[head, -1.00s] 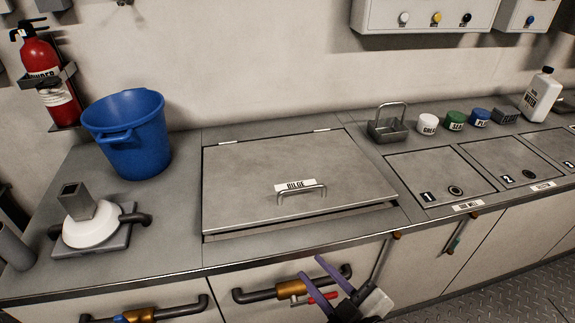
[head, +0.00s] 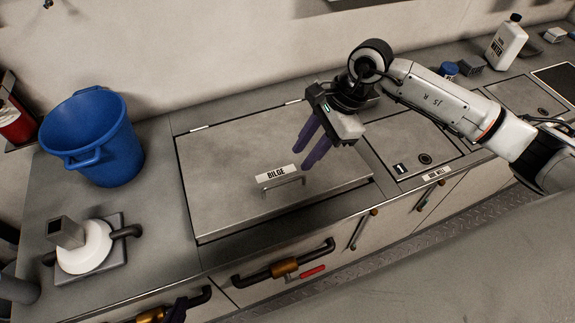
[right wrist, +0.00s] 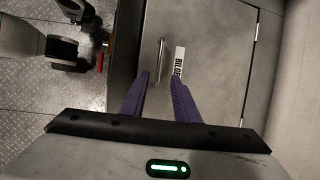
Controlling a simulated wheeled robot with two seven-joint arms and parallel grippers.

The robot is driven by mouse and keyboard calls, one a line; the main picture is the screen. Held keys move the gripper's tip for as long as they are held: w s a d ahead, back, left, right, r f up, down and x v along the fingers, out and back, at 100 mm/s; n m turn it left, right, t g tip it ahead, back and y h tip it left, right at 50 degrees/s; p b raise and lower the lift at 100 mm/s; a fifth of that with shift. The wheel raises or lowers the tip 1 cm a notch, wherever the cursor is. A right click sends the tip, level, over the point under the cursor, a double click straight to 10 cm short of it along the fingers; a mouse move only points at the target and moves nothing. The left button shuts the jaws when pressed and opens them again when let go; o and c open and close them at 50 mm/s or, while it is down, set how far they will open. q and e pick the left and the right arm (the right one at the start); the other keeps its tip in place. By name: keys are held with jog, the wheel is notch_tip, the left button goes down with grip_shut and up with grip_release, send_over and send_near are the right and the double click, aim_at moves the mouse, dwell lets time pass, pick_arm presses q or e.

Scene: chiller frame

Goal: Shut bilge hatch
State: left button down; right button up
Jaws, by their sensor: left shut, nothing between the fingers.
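The bilge hatch (head: 235,165) is a grey metal lid labelled BILGE, set in the counter. It lies nearly flat, with a narrow dark gap along its front edge. Its bar handle (head: 284,183) is near the front; it also shows in the right wrist view (right wrist: 162,57). My right gripper (head: 307,152) is over the hatch, fingers pointing down, apart and empty. In the right wrist view the handle appears ahead of and between the fingertips, without visible contact.
A blue bucket (head: 92,140) stands left of the hatch. A white round fitting on a grey plate (head: 95,265) is at front left. A numbered lid (head: 410,145) lies to the right. Pipe handles (head: 285,265) stick out from the cabinet front. A white bottle (head: 505,42) stands far back right.

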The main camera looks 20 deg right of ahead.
aim_at(285, 181)
jog(key=x, duration=0.9)
jog(key=shift+s+a+p, duration=0.1)
jog(key=shift+p, duration=0.2)
grip_shut()
